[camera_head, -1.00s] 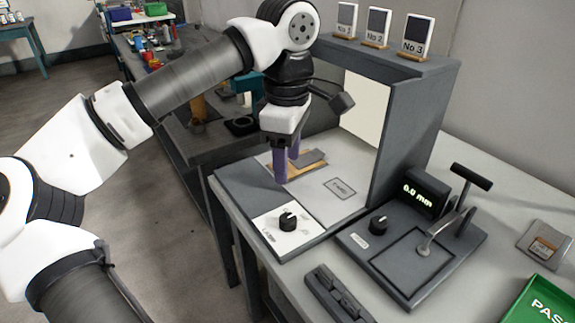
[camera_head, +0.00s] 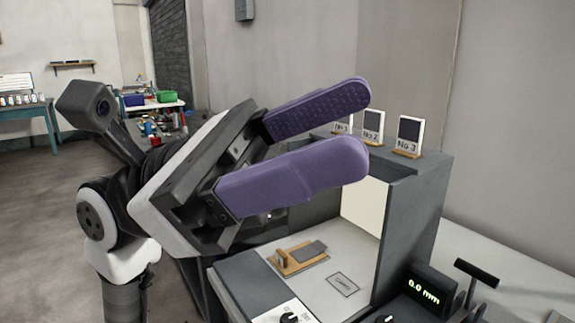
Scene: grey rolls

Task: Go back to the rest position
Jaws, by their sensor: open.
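My gripper (camera_head: 366,125) is raised close in front of the head camera, with its two purple fingers spread apart and pointing right. Nothing is between the fingers. My arm folds at the lower left, with the wrist at the left of the picture. The gripper is apart from the grey booth (camera_head: 415,205) and hides part of its left side and top.
In the booth, a wooden holder (camera_head: 290,262) bears a grey piece (camera_head: 312,250). Cards stand on the booth's top, including No 3 (camera_head: 409,135). A gauge display (camera_head: 431,287) reads 0.0 mm at lower right. Open floor (camera_head: 40,230) lies at left.

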